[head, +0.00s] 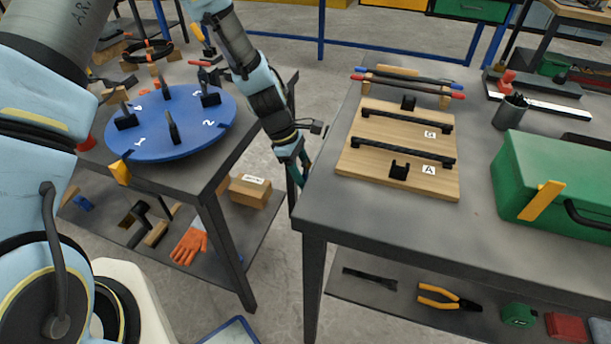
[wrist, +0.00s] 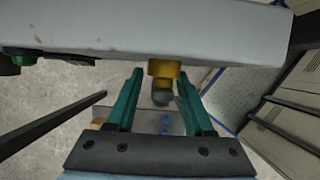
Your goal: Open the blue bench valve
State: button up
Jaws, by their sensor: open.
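I see no clearly blue valve in either view. In the wrist view a brass-yellow fitting (wrist: 165,68) with a dark grey-blue rounded end (wrist: 162,97) stands out from the edge of a pale grey slab (wrist: 150,35). My gripper (wrist: 160,82) has its teal fingers open, one on each side of this fitting in the picture. No contact shows, and I cannot tell the depth. In the head view my gripper (head: 303,167) points down beside the left edge of the right bench (head: 330,215). The fitting is hidden there.
The left bench (head: 215,165) holds a blue numbered turntable (head: 160,140). The right bench carries a wooden board (head: 365,165) with black bars, a green toolbox (head: 560,180) and a dark cup (head: 510,112). A narrow gap with bare floor (head: 275,265) lies between the benches.

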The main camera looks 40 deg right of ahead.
grip_shut()
dwell(0.3)
dwell(1.1)
